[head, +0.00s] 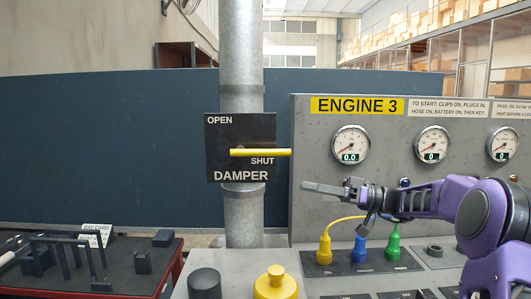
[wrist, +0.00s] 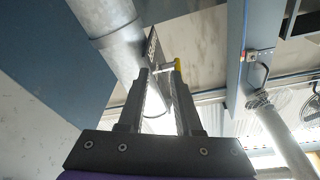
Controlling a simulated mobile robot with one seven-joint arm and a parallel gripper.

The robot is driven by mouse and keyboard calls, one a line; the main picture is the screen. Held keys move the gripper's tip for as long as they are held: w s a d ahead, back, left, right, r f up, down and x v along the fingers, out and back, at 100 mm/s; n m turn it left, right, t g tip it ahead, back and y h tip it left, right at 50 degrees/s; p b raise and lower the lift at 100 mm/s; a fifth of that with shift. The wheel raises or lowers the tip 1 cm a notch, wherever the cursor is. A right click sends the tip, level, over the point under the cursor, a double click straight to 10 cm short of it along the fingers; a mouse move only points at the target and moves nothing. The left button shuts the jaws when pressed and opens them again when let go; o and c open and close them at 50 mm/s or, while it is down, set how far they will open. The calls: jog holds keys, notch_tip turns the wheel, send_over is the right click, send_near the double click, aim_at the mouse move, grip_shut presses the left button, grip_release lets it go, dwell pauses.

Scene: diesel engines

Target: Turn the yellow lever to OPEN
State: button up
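The yellow lever (head: 262,152) lies level on the black damper plate (head: 222,134), pointing right beside the word SHUT. OPEN is printed at the plate's upper left. My gripper (head: 308,187) is below and to the right of the lever's free end in the head view, with its fingers pointing left. In the wrist view my gripper (wrist: 161,72) is open, its two fingers apart with nothing held between them. The yellow lever's end (wrist: 179,64) shows near the right fingertip there; I cannot tell whether they touch.
The plate is fixed to a vertical grey pipe (head: 241,60). The ENGINE 3 panel (head: 310,220) with gauges stands right of it, behind my arm. Blue, green and yellow plugs (head: 324,249) and a yellow knob (head: 275,284) are below. A dark tray (head: 130,275) is at lower left.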

jog(key=s+d+r+n+y, duration=0.2)
jog(key=d+r, duration=0.1)
jog(key=d, duration=0.1)
send_near(262, 147)
jog(key=shift+n+y, duration=0.3)
jog(key=s+a+r, duration=0.1)
jog(key=a, duration=0.2)
jog(key=a+r, duration=0.1)
jog(key=a, duration=0.2)
jog(key=s+a+r, duration=0.1)
jog(key=a+r, duration=0.1)
jog(key=a, duration=0.1)
jog(key=shift+s+a+r, duration=0.15)
jog(key=shift+s+a, duration=0.1)
jog(key=shift+s, duration=0.15)
grip_shut()
dwell(0.5)
